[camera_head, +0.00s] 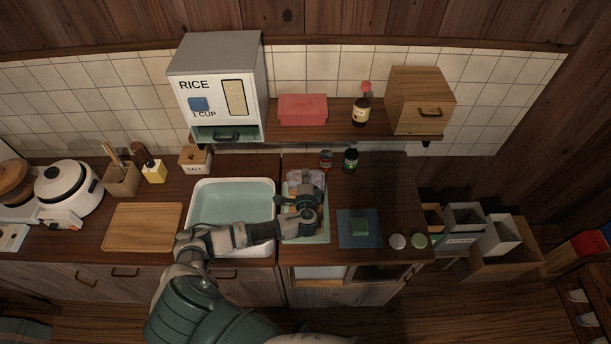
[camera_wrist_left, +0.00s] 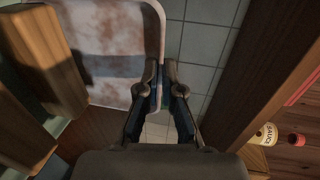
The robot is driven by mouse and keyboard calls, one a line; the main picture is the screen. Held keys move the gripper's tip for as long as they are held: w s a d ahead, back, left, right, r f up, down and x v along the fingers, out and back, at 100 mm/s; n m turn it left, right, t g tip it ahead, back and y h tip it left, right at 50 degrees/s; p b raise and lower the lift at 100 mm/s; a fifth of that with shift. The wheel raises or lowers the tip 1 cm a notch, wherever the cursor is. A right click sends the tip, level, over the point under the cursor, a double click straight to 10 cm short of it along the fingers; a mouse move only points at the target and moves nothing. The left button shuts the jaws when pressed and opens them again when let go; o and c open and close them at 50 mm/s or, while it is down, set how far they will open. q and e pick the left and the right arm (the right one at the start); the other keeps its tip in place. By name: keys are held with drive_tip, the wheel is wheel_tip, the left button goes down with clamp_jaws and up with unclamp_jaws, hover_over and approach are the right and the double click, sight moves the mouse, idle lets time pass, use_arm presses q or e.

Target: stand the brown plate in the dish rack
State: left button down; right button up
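The dish rack area is the pale teal tray (camera_head: 322,232) right of the sink, largely hidden under my left gripper (camera_head: 308,198). A pale, brown-mottled, round-cornered thing (camera_head: 308,178) shows at its back. No plainly brown plate can be made out in the head view. In the left wrist view, my gripper's fingers (camera_wrist_left: 160,78) are close together beside the edge of a large mottled pale piece (camera_wrist_left: 112,45). I cannot tell whether it is the plate or whether the fingers hold its edge. My right gripper is not in view.
The empty-looking sink (camera_head: 235,197) lies left of the rack. Small bottles (camera_head: 351,158) stand behind. The shelf (camera_head: 310,117) overhangs the back.

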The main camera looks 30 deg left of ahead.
use_arm(q)
drive_tip(key=c, duration=1.3)
unclamp_jaws()
drive_tip(key=shift+a, duration=0.1)
drive_tip(key=shift+o, duration=0.3)
drive_tip(key=shift+a+f, duration=0.1)
drive_tip(key=v, duration=1.2)
drive_tip(key=shift+a+f, duration=0.1)
drive_tip(key=shift+f, duration=0.05)
